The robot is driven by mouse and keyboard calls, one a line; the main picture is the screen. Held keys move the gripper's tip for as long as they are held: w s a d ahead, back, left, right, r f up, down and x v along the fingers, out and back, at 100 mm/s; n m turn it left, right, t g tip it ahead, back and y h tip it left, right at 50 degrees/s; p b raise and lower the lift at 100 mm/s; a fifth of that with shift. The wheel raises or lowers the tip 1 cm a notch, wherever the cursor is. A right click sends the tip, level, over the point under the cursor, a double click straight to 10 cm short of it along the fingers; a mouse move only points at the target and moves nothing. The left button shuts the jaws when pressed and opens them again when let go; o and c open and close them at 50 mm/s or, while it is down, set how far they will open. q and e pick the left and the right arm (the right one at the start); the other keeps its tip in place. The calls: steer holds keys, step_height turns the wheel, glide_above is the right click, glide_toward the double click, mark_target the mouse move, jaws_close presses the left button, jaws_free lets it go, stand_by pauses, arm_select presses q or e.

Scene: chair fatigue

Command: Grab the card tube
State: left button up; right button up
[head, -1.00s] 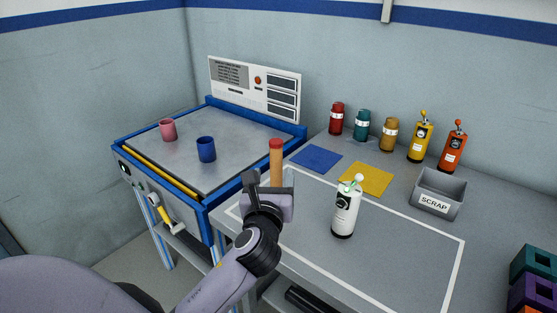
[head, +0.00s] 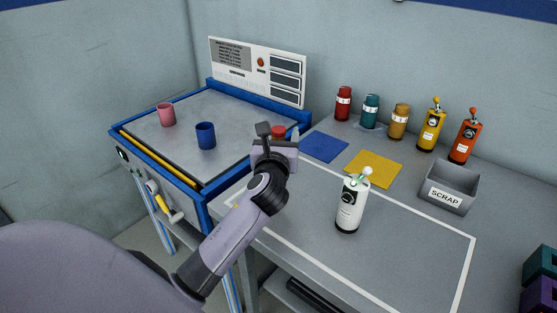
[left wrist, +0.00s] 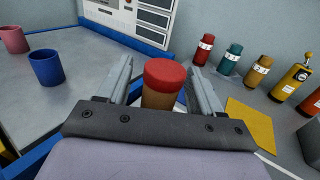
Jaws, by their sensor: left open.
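The card tube (left wrist: 163,85) is brown with a red cap and stands upright. In the left wrist view it is between the two fingers of my left gripper (left wrist: 160,88), which is open, with a finger on each side. I cannot tell whether either finger touches it. In the head view only the tube's red cap (head: 278,132) shows clearly, behind my left gripper (head: 278,140); the rest is hidden by the gripper. My right gripper is not in view.
A white bottle (head: 350,205) stands right of my left arm. A blue square (head: 325,147) and a yellow square (head: 373,168) lie behind it. Several bottles and a grey scrap bin (head: 449,186) stand farther back. A blue cup (head: 205,136) and a pink cup (head: 167,115) are on the left bench.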

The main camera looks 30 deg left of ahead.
arm_select(q)
steer(key=shift+w+a, duration=0.1)
steer(key=shift+w, duration=0.1)
jaws_close()
